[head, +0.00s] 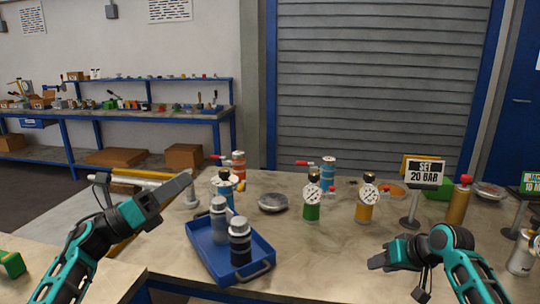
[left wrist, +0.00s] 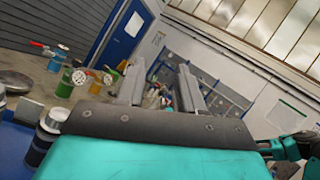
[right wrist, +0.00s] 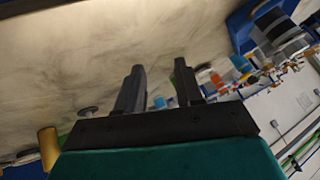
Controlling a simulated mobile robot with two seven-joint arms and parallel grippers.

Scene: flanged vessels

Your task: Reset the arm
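My left gripper (head: 182,184) is raised at the left of the table, above and left of the blue tray. In the left wrist view its two fingers (left wrist: 161,88) stand apart with nothing between them. My right gripper (head: 378,262) is low over the front right of the table. In the right wrist view its fingers (right wrist: 159,88) are also apart and empty. Neither gripper touches any vessel that I can see.
A blue tray (head: 204,262) holds two grey-capped bottles. Green (head: 312,210) and orange (head: 364,211) vessels with gauges stand mid-table, a blue vessel (head: 328,172) behind. A "SET 20 BAR" sign (head: 425,172) stands right. Table between tray and right gripper is clear.

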